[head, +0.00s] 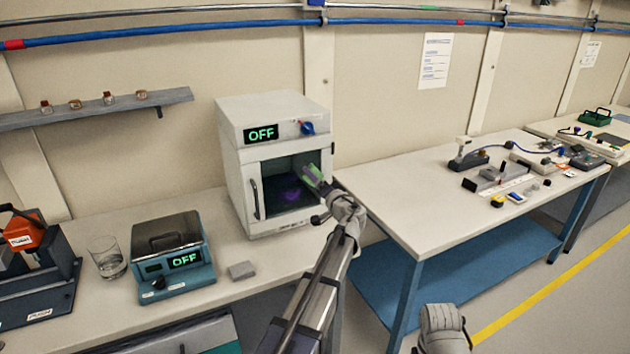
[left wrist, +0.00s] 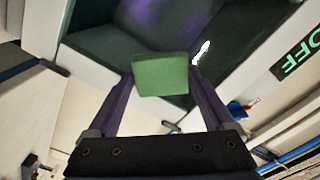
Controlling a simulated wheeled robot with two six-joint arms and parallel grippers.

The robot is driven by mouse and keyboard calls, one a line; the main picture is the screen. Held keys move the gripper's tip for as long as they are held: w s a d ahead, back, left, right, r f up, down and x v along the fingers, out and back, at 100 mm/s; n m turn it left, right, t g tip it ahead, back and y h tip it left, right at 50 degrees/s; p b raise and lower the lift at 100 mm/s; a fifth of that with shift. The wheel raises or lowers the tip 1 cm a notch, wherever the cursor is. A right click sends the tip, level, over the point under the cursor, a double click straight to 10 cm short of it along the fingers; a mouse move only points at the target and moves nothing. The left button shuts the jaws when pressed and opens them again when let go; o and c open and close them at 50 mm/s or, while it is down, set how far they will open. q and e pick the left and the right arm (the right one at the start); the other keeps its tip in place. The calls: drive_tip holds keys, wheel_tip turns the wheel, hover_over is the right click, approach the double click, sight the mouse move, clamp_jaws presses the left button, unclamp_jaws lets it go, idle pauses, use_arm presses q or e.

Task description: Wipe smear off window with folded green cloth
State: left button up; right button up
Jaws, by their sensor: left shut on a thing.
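The folded green cloth (left wrist: 160,75) is held between the two fingers of my left gripper (left wrist: 160,88), which is shut on it. In the head view the cloth (head: 312,174) shows as a green strip at the left gripper (head: 318,180), by the right side of the white cabinet's front. The dark window (head: 278,180) of the cabinet has a purple smear (head: 290,196). The smear (left wrist: 168,18) also shows beyond the cloth in the left wrist view. I cannot tell whether the cloth touches the window.
The white cabinet (head: 265,112) has an OFF display, a blue knob and a handle. A teal device (head: 172,262), a glass (head: 107,258) and a grey block (head: 242,270) stand to its left. A second bench (head: 420,200) is at right. A shelf (head: 95,108) hangs above.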

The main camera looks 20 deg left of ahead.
use_arm(q)
drive_tip(key=shift+v, duration=3)
drive_tip(key=v, duration=0.3)
drive_tip(key=shift+r, duration=0.1)
wheel_tip(320, 180, up, 3)
drive_tip(key=p, duration=0.2)
drive_tip(key=shift+f+p, duration=0.25)
drive_tip(key=shift+p, duration=0.1)
drive_tip(key=shift+a, duration=0.1)
